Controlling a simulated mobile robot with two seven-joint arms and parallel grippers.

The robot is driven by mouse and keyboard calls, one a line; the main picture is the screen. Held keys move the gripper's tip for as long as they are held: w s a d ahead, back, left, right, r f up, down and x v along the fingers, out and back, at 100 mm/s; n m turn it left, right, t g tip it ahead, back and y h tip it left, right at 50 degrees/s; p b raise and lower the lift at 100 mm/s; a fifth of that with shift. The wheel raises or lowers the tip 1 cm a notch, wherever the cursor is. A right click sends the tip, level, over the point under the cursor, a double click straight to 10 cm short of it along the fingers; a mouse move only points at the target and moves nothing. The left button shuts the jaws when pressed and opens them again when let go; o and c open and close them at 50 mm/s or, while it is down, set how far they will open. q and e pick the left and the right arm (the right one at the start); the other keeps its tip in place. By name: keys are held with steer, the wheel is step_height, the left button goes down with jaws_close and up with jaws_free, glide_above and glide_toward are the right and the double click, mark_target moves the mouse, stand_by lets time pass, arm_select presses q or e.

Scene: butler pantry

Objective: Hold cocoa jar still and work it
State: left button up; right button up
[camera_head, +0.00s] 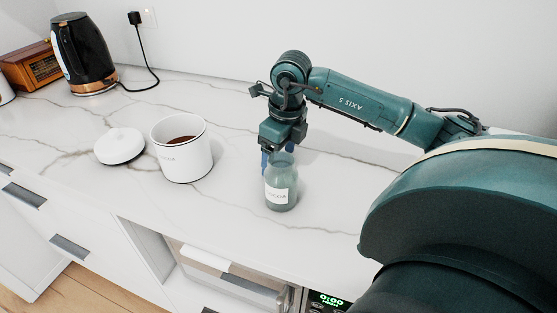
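A greenish, see-through jar (281,181) stands upright on the marble counter, with a white label that seems to read COCOA. My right gripper (276,160) comes down over the jar's top from above. A blue finger shows at the left of the jar's neck; the other finger is not clearly visible. I cannot tell whether the fingers press on the jar. The jar's mouth is mostly hidden by the gripper. My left gripper is not in view.
An open white canister (185,164) with brown contents stands left of the jar, a round white lid (119,146) beside it. A black kettle (82,53) and wooden radio (32,67) stand at the back left. The counter (230,222) is clear around the jar.

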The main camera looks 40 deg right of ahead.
steer(key=shift+c, duration=0.2)
steer(key=c, duration=1)
step_height(320, 180, up, 10)
steer(key=shift+p, duration=0.3)
